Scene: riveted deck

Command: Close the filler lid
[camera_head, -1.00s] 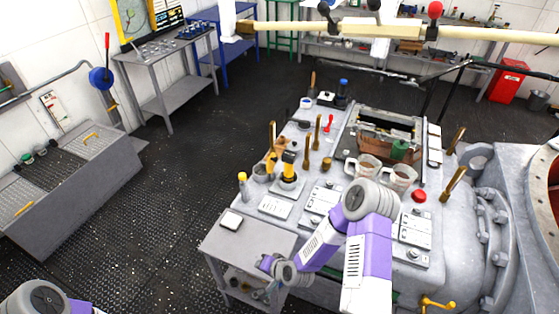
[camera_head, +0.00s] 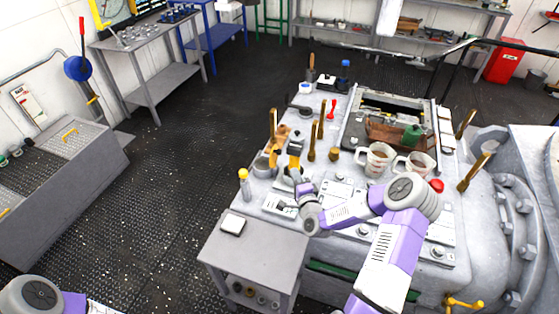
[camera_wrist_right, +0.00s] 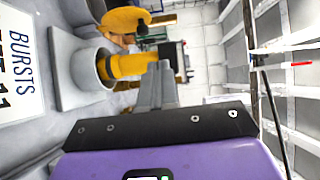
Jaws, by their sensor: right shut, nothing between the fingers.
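A small grey cup-like neck (camera_head: 262,168) stands on the near left of the grey machine top, with an orange-brown piece (camera_head: 281,134) raised behind it. This looks like the filler and its open lid, but I cannot be sure. In the right wrist view a yellow disc (camera_wrist_right: 124,20) stands up at the top, beside a grey cylinder. Just right of the neck, a yellow post (camera_head: 297,143) with a black part rises from a grey socket (camera_wrist_right: 88,68). My right gripper (camera_wrist_right: 157,82) is shut and empty, close to this post; contact is unclear. My left gripper is out of view.
A white sign plate (camera_wrist_right: 18,65) lies beside the post's socket. A yellow-topped peg (camera_head: 244,183), upright brass rods (camera_head: 322,118) and two glass jugs (camera_head: 376,160) crowd the machine top. A grey side table (camera_head: 255,250) stands in front.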

